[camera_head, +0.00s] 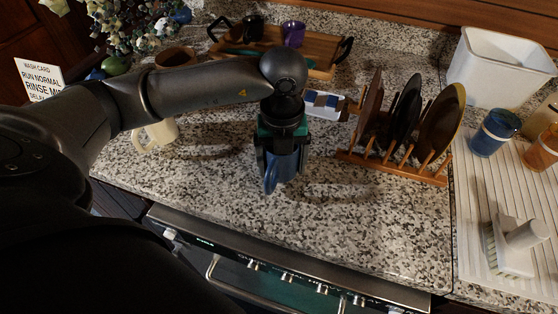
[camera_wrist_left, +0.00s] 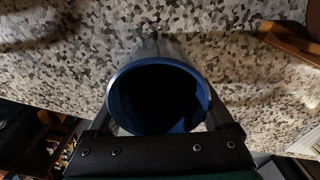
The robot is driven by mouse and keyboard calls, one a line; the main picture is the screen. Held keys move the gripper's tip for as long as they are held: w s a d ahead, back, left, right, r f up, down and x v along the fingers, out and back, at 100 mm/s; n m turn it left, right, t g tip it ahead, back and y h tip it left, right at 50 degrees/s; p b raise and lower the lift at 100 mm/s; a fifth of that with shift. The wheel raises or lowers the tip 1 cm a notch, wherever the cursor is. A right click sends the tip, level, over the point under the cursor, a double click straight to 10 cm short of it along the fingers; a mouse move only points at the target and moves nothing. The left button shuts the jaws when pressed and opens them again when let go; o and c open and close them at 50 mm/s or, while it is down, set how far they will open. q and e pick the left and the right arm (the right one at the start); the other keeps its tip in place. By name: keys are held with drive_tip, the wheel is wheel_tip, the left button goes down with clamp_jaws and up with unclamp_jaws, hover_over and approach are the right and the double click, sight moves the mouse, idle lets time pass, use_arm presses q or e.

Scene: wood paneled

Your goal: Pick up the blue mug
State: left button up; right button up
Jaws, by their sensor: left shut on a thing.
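The blue mug (camera_head: 281,170) is under my left gripper (camera_head: 283,158), near the middle of the granite counter. In the left wrist view the blue mug (camera_wrist_left: 158,70) shows its round rim and dark inside, with a finger of my left gripper (camera_wrist_left: 160,115) on each side. The gripper is shut on the mug. The gripper hides the mug's upper part in the head view, and I cannot tell whether its base touches the counter. My right gripper is in neither view.
A wooden plate rack (camera_head: 395,168) with dark plates stands to the right. A cream mug (camera_head: 160,133) is to the left, partly behind my arm. A wooden tray (camera_head: 325,65) with a purple cup (camera_head: 293,34) is behind. The counter's front edge is close, above the oven.

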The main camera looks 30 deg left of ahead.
use_arm(q)
drive_tip(key=c, duration=0.8)
drive_tip(key=shift+r, duration=0.1)
